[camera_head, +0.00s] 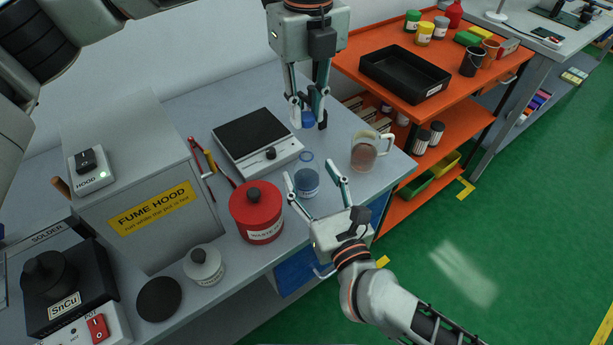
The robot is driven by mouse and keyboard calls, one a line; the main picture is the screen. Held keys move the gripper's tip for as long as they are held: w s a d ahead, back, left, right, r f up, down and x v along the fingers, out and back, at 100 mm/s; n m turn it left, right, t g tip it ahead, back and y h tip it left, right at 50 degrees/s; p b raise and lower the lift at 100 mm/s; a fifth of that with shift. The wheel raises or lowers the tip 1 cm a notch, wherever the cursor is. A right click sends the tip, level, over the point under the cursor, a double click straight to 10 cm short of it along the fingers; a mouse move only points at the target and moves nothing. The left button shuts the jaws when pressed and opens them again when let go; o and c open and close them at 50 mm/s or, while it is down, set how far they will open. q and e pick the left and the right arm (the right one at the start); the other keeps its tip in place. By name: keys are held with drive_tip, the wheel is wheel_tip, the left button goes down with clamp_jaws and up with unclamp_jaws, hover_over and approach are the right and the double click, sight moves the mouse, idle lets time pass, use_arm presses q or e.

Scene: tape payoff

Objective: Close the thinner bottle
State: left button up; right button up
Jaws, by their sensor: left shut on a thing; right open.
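A clear bottle with blue liquid (306,182), which looks like the thinner bottle, stands upright on the grey bench with no cap visible on its neck. Its label is too small to read. My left gripper (307,112) points down above and slightly behind the bottle, shut on a small blue cap (308,119). The cap is apart from the bottle's neck. My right gripper (312,174) is open, with its fingers spread on either side of the bottle. I cannot tell whether they touch it.
A hot plate (256,142) sits behind left, a red waste can (257,211) left, and a glass mug (365,150) right. An orange cart (440,115) adjoins the bench.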

drive_tip(key=shift+x, duration=1.3)
clamp_jaws()
use_arm(q)
drive_tip(key=shift+f, duration=2.55)
drive_tip(key=shift+f, duration=0.85)
drive_tip(key=shift+f, duration=0.6)
